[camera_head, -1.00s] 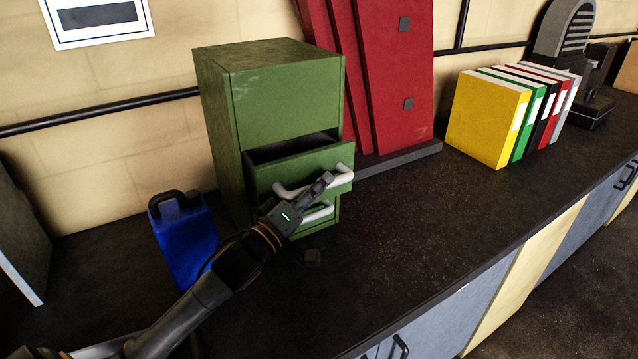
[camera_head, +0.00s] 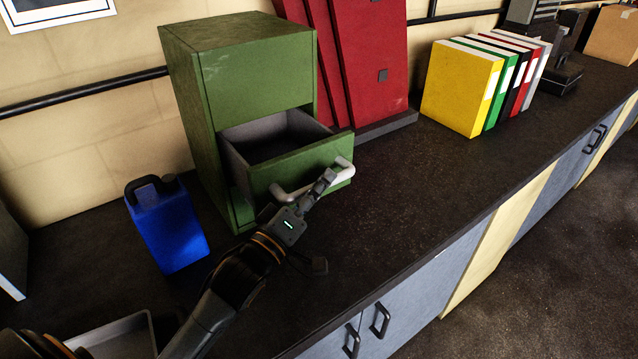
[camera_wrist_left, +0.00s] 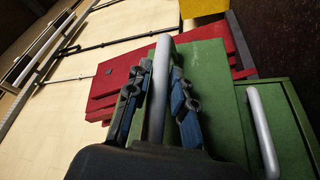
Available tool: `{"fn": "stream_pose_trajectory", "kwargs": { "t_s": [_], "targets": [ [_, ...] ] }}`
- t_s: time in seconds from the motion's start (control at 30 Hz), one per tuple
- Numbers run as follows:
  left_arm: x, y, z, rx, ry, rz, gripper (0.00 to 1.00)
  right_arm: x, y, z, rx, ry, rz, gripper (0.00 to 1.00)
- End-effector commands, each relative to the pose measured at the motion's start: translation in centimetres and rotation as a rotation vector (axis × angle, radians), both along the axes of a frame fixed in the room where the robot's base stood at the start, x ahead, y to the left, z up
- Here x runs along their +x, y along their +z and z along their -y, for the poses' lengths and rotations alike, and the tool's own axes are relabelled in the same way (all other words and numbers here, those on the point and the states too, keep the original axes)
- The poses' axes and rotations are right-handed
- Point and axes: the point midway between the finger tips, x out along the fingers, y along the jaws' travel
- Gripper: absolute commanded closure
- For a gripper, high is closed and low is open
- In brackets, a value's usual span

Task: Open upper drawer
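The green cabinet (camera_head: 245,80) stands on the dark worktop. Its upper drawer (camera_head: 300,165) is pulled well out, and its grey inside shows empty where visible. The drawer's white bar handle (camera_head: 343,168) is on the front panel. My left gripper (camera_head: 325,182) is at this handle. In the left wrist view, the handle (camera_wrist_left: 160,75) runs between the two fingers (camera_wrist_left: 158,98), which close in on it from both sides. The lower drawer's handle (camera_wrist_left: 262,130) shows to the right there; in the head view it is hidden behind my arm and the open drawer. My right gripper is not in view.
A blue canister (camera_head: 168,225) stands left of the cabinet, close to my left arm. Red panels (camera_head: 365,70) lean on the wall behind. Coloured binders (camera_head: 465,90) stand farther right. The worktop right of the drawer is clear. A grey tray (camera_head: 125,335) shows at lower left.

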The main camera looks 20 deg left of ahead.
Motion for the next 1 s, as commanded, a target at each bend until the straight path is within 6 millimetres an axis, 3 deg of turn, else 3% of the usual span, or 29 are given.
{"fn": "stream_pose_trajectory", "kwargs": {
  "t_s": [0.47, 1.0],
  "targets": [
    [-0.6, -0.1, -0.2, 0.0, 0.0, 0.001, 0.59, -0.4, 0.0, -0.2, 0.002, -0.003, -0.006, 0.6],
    [-8.9, -2.0, -1.8, 0.0, 0.0, -0.002, 0.59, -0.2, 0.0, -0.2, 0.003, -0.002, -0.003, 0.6]
  ]
}}
